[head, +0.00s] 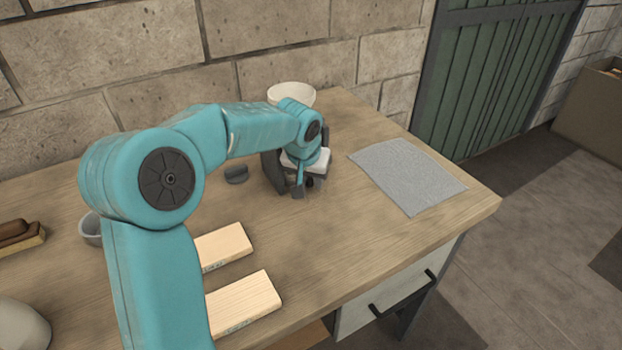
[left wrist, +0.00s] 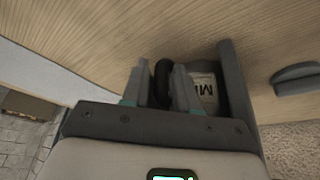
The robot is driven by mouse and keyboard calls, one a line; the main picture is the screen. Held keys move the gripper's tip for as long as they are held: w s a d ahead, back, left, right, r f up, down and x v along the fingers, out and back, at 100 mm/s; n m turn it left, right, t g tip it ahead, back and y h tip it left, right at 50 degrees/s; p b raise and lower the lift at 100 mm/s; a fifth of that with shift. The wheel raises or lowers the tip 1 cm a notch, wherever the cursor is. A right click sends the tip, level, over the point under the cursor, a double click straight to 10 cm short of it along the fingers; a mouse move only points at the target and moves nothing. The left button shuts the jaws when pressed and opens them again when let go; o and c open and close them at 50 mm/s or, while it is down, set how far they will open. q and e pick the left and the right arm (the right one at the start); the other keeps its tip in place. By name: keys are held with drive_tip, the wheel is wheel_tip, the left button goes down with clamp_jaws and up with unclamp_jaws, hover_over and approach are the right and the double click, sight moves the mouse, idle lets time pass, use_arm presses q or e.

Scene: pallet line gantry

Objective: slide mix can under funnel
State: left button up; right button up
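The pale, wide-mouthed funnel (head: 291,94) stands at the back of the bench, partly behind my left arm. A dark upright (head: 270,172), seemingly of its stand, shows beside my wrist. The mix can (left wrist: 206,90), with a light label and part of "MIX", shows in the left wrist view between a finger and a dark upright (left wrist: 236,90). The can's black handle (left wrist: 162,82) lies between my left fingers (left wrist: 161,90), which appear closed on it. My left gripper (head: 303,188) is low at the bench top. In the head view my wrist hides the can. Whether it is centred under the funnel is unclear.
A small dark round piece (head: 236,174) lies left of the stand. A grey mat (head: 408,176) lies to the right. Two pale wood blocks (head: 243,303) lie in front, and a grey cup (head: 91,230) stands left. The bench between blocks and mat is clear.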

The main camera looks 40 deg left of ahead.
use_arm(q)
drive_tip(key=shift+w+f, duration=0.1)
drive_tip(key=shift+f, duration=0.15)
clamp_jaws()
drive_tip(key=shift+o, duration=1.6)
unclamp_jaws()
drive_tip(key=shift+r, duration=0.1)
drive_tip(key=shift+r, duration=0.4)
drive_tip(key=p+v, duration=0.1)
drive_tip(key=v, duration=1.4)
drive_tip(key=shift+s+r, duration=0.15)
drive_tip(key=shift+s, duration=0.1)
